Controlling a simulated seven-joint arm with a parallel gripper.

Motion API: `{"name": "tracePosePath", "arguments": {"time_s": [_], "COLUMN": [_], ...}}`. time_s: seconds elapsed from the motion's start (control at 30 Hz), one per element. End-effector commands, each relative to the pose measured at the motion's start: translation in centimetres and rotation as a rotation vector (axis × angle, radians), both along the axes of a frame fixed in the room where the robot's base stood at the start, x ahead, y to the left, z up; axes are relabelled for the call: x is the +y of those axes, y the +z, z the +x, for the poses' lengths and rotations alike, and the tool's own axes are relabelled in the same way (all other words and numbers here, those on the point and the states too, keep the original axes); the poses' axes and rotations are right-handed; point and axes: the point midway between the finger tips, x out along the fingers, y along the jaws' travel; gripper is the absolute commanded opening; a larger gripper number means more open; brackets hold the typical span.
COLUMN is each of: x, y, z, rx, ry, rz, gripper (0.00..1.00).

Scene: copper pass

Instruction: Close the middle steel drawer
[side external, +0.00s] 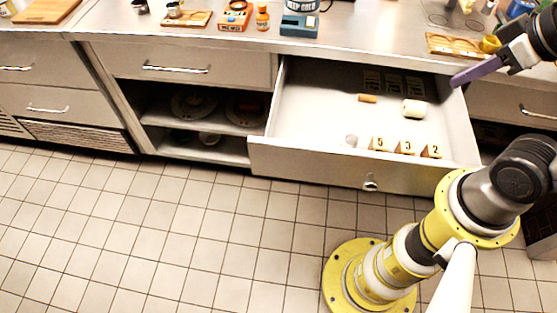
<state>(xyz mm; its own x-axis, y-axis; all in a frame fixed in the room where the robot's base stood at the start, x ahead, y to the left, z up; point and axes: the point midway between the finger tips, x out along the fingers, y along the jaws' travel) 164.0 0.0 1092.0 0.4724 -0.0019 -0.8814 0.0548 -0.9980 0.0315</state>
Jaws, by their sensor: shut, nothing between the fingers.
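The steel drawer (310,162) in the middle of the counter is pulled out, with its front well forward of the cabinet face. Inside lie a white cylinder (413,108), a small tan piece (367,98) and number tents marked 5, 3 and 2 (404,148). My gripper (458,80) has purple fingers, shut and empty. In the picture it overlaps the drawer's back right corner near the counter edge; its height above the drawer is hard to tell.
The steel counter (370,38) above holds a blue device (299,26), an orange box (235,16), an orange bottle (262,17) and wooden trays (455,45). Open shelves (200,140) with dishes are left of the drawer. The tiled floor (180,220) in front is clear at left.

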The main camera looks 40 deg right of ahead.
Motion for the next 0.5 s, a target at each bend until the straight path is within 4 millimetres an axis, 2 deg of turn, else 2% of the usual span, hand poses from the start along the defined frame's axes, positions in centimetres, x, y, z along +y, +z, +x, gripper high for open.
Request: {"name": "tracePosePath", "arguments": {"time_s": [0.17,0.33,0.5], "x": [-1.0,-1.0,0.5], "y": [2.3,4.1,4.7], "z": [1.6,5.4,9.9], "rx": [-0.041,-0.012,0.038], "ry": [0.174,0.417,0.671], "rz": [-0.149,-0.317,-0.453], "gripper": [0.0,0.0,0.0]}}
